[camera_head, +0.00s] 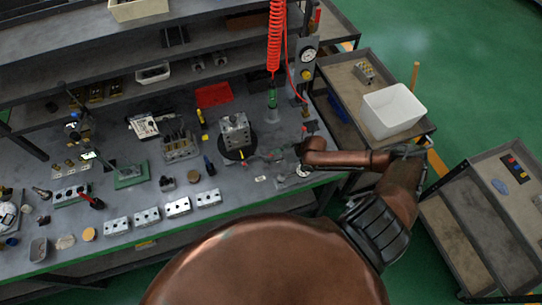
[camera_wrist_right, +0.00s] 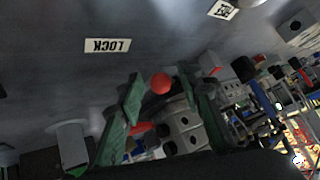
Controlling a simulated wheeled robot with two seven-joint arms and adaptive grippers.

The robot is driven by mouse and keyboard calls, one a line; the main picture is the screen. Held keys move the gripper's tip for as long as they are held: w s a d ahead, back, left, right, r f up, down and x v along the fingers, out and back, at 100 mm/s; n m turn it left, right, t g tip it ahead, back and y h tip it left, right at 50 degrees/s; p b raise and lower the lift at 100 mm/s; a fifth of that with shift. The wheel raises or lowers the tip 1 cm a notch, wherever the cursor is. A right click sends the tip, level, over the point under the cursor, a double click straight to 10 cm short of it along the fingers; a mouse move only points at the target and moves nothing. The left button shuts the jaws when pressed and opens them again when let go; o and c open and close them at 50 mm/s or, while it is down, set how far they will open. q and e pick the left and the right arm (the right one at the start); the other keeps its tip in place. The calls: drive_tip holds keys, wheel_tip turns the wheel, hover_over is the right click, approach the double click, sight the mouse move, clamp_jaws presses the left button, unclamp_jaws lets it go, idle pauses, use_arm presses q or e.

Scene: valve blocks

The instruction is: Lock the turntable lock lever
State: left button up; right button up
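A grey valve block (camera_head: 235,131) stands on the dark round turntable (camera_head: 238,155) near the bench's front edge. My right gripper (camera_head: 262,157) is low over the bench, just right of the turntable. In the right wrist view its two green fingers (camera_wrist_right: 163,98) are apart. The lock lever's red ball knob (camera_wrist_right: 160,83) shows in the gap between them; I cannot tell whether either finger touches it. My left gripper is not in view.
A red coiled hose (camera_head: 275,35) hangs behind the turntable. A row of small metal blocks (camera_head: 178,207) lies along the front edge at left. A red tray (camera_head: 213,95) lies behind the turntable. A cart with a white bin (camera_head: 391,111) stands at right.

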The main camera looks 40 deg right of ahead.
drive_tip(key=v, duration=1.2)
